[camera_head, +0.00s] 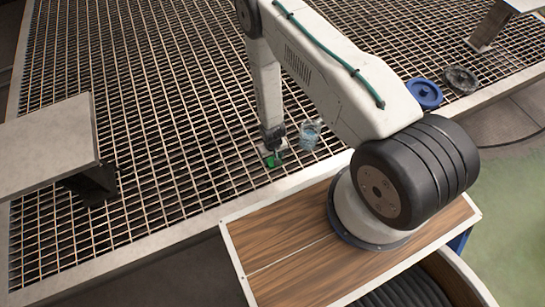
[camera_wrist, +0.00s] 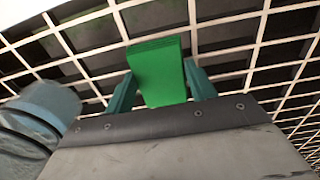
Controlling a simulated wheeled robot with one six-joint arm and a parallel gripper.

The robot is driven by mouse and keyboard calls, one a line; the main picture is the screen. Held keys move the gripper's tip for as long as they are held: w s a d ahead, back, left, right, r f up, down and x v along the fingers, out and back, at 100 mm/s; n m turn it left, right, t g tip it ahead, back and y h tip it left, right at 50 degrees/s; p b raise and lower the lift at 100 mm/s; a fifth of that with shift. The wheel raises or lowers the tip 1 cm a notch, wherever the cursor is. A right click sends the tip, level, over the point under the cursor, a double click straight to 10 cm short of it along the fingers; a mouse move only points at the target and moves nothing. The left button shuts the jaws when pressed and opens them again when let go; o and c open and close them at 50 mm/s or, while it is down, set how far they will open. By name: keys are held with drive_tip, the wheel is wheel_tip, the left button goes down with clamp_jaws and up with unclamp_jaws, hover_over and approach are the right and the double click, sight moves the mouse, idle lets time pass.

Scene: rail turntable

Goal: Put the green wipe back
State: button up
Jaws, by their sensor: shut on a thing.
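The green wipe (camera_wrist: 157,72) is a flat, bright green block between the two teal fingers of my gripper (camera_wrist: 160,92) in the wrist view. My gripper is shut on it. In the head view the green wipe (camera_head: 273,160) shows at the lower end of my arm, low over the metal grating near its front edge. I cannot tell whether it touches the grating. A clear container with bluish contents (camera_head: 310,136) stands just right of my gripper; it also shows, blurred, at the left of the wrist view (camera_wrist: 45,108).
A blue round part (camera_head: 425,93) and a dark round part (camera_head: 460,79) lie at the grating's right side. A grey flat-topped stand (camera_head: 45,135) is at the left, another (camera_head: 490,32) at the upper right. The grating (camera_head: 150,165) left of my gripper is clear.

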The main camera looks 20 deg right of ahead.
drive_tip(key=shift+f, duration=0.1)
drive_tip(key=o, duration=0.9)
wheel_tip(320, 180, up, 12)
drive_tip(key=r, duration=0.1)
wheel_tip(320, 180, up, 34)
drive_tip(key=r, duration=0.1)
hover_over(272, 158)
drive_tip(key=w+d, duration=0.1)
drive_tip(key=w, duration=0.2)
drive_tip(key=s+d+r+t, duration=0.1)
drive_tip(key=s+r, duration=0.4)
drive_tip(key=r, duration=0.3)
drive_tip(key=s+d+r, duration=0.1)
drive_tip(key=s+r, duration=0.5)
drive_tip(key=r, duration=0.2)
drive_tip(key=s+r, duration=0.2)
drive_tip(key=s, duration=0.2)
drive_tip(key=s+r, duration=0.2)
drive_tip(key=s, duration=0.3)
drive_tip(key=s+r, duration=0.3)
drive_tip(key=s, duration=0.2)
drive_tip(key=shift+d, duration=0.1)
